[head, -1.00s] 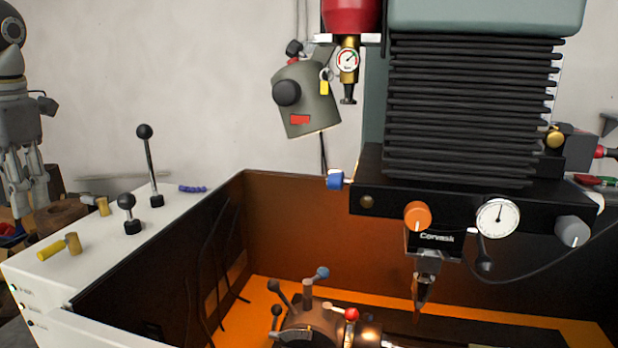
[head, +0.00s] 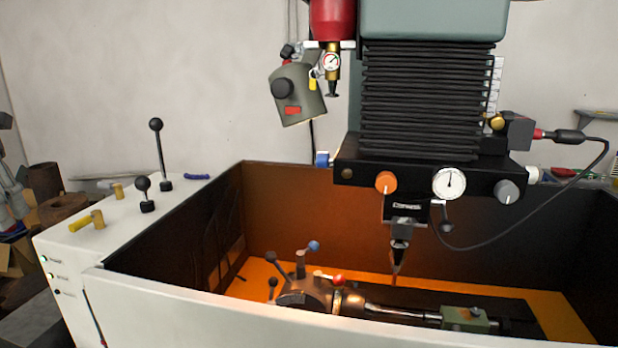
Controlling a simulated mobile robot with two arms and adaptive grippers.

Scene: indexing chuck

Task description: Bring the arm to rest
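Neither gripper clearly shows in the head view now. At most, a small grey piece of my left arm (head: 8,165) shows at the far left edge, and its fingers cannot be made out. The indexing chuck (head: 310,297) sits low in the machine's orange-floored bay, with several levers tipped with black, blue and red knobs. A shaft runs right from it to a green tailstock block (head: 465,318). The black tool head with a pointed tip (head: 400,250) hangs above the shaft. The lower part of the chuck is hidden by the white front wall.
The white machine housing (head: 300,315) has a raised front wall around the bay. A black cable (head: 560,225) loops at the right. Brown rolls and boxes (head: 45,190) lie at far left.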

